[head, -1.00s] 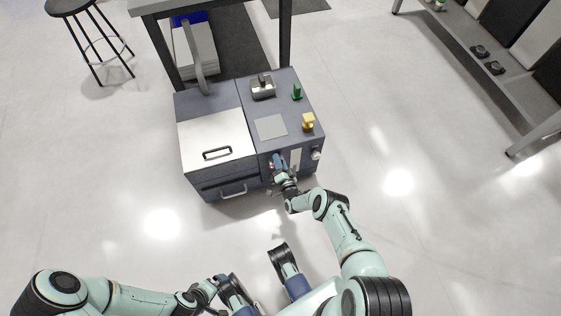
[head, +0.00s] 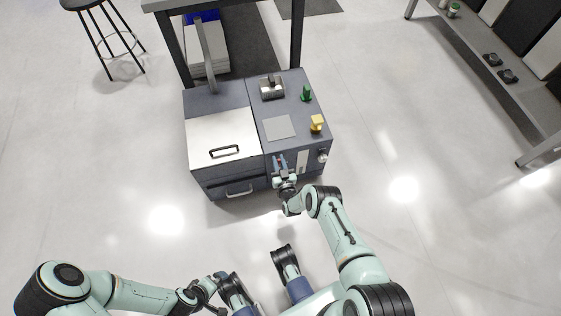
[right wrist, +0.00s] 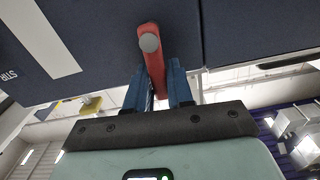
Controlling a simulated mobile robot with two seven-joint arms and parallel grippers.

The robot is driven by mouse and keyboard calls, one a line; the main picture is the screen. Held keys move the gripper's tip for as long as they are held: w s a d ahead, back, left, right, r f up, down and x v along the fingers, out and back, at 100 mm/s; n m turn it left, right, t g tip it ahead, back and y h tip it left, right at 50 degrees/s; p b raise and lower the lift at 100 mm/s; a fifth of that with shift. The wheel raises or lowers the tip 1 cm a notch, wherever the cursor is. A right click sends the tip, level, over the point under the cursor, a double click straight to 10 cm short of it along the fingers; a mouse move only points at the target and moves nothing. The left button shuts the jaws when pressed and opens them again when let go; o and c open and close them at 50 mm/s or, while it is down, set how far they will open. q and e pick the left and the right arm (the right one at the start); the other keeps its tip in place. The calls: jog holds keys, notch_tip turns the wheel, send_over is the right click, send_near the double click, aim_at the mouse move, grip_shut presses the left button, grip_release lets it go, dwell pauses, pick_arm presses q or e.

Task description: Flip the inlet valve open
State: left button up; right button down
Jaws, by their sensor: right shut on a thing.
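A red lever (right wrist: 155,63) with a round grey pivot sticks out from the dark blue front panel of the machine (head: 236,128). No marking that names it as the inlet valve can be read. My right gripper (head: 280,163) is at the machine's front face, right of the drawer handle. In the right wrist view its two blue fingers (right wrist: 158,82) stand on either side of the lever and are shut on it.
The machine's top carries a yellow part (head: 316,123), a green part (head: 306,94) and a silver lid (head: 224,136) with a black handle. A round knob (head: 322,156) is right of my right gripper. A stool (head: 108,30) stands back left.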

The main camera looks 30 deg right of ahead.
pick_arm(q)
jog(key=shift+w, duration=0.1)
pick_arm(e)
jog(key=shift+a+n, duration=0.15)
jog(key=shift+n, duration=0.35)
jog(key=c, duration=1.1)
grip_release()
pick_arm(q)
jog(key=s+d+r+g+p, duration=0.2)
jog(key=s+r+p, duration=0.1)
jog(key=s+r, duration=0.1)
jog(key=shift+s+d+r+h+p, duration=0.25)
jog(key=shift+s+h+p, duration=0.15)
jog(key=shift+s, duration=0.4)
pick_arm(e)
jog(key=shift+v, duration=6.75)
jog(key=shift+w+f, duration=0.1)
